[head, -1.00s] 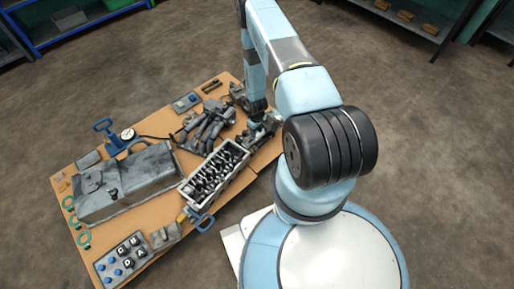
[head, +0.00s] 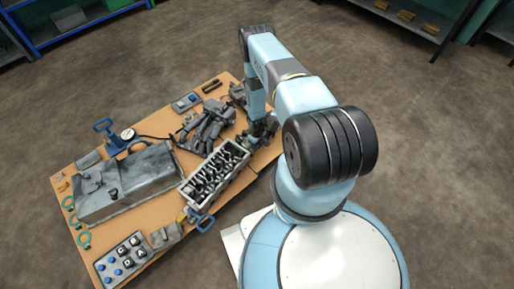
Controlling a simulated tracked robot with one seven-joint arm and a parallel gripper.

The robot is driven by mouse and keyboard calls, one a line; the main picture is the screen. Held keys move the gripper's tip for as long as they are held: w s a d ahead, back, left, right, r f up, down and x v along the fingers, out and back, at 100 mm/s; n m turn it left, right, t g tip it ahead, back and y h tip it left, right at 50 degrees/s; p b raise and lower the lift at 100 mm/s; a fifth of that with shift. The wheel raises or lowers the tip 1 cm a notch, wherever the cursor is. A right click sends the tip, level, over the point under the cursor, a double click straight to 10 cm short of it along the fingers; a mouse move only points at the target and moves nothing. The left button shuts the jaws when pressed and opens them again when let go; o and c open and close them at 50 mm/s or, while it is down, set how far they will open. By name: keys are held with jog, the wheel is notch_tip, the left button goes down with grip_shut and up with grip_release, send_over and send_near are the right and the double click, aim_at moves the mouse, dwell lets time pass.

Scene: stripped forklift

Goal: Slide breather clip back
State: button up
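My gripper (head: 262,130) is low over the right end of the workbench (head: 225,190), among dark metal parts beside the engine block (head: 214,174). Its fingers blend into those parts, so I cannot tell whether they are open or shut, or touching anything. The breather clip is too small or hidden; I cannot pick it out. The engine block is a pale open frame with a row of dark parts inside.
A long grey cover (head: 128,183) lies on the left of the bench. A dark manifold-like part (head: 208,124) lies behind the block. A blue gauge tool (head: 118,137) stands at the back left. A tray of blue and dark pieces (head: 122,260) is at the front left.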

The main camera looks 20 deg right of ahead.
jog(key=shift+f, duration=1.4)
grip_shut()
dwell(0.5)
